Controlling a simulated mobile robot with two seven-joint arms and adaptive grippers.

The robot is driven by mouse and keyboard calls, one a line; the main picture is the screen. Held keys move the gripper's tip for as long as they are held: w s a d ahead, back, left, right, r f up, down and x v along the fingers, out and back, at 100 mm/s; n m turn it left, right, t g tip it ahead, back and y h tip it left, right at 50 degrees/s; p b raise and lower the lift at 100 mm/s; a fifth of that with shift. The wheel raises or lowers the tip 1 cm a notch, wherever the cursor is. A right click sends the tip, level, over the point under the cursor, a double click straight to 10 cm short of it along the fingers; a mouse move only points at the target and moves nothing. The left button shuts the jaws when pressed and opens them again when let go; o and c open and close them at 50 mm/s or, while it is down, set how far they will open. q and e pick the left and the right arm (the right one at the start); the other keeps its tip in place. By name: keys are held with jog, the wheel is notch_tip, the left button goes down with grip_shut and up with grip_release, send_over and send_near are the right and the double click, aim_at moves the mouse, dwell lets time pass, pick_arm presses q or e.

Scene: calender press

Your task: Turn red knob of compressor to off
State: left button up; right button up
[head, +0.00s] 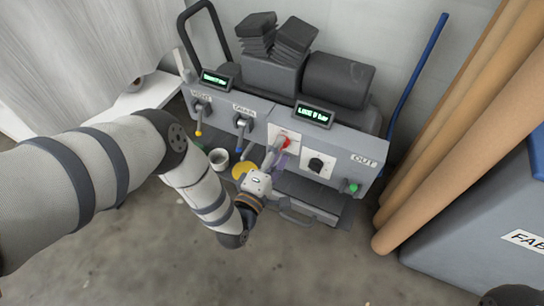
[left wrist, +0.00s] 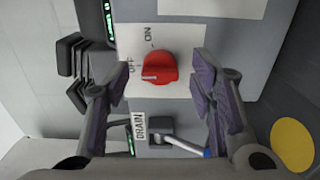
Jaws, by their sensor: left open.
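The grey compressor (head: 318,146) stands against the wall in the head view. Its red knob (head: 285,141) is on a white plate on the front panel. In the left wrist view the red knob (left wrist: 158,68) sits between the fingers of my open left gripper (left wrist: 162,78), with gaps on both sides. A white mark on the knob points left, to the side with the OFF label (left wrist: 130,67); the ON label (left wrist: 151,36) is above. In the head view my left gripper (head: 274,158) is in front of the panel and partly covers the knob's surroundings.
The DRAIN valve lever (head: 241,134) is left of the knob. A black knob (head: 316,165) and a green-tipped OUT valve (head: 351,187) are to the right. A yellow disc (head: 241,171) and a cup (head: 219,158) are below. Brown rolls (head: 460,125) stand at the right.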

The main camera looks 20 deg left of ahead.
pick_arm(q)
jog(key=s, duration=1.1)
jog(key=shift+a, duration=0.2)
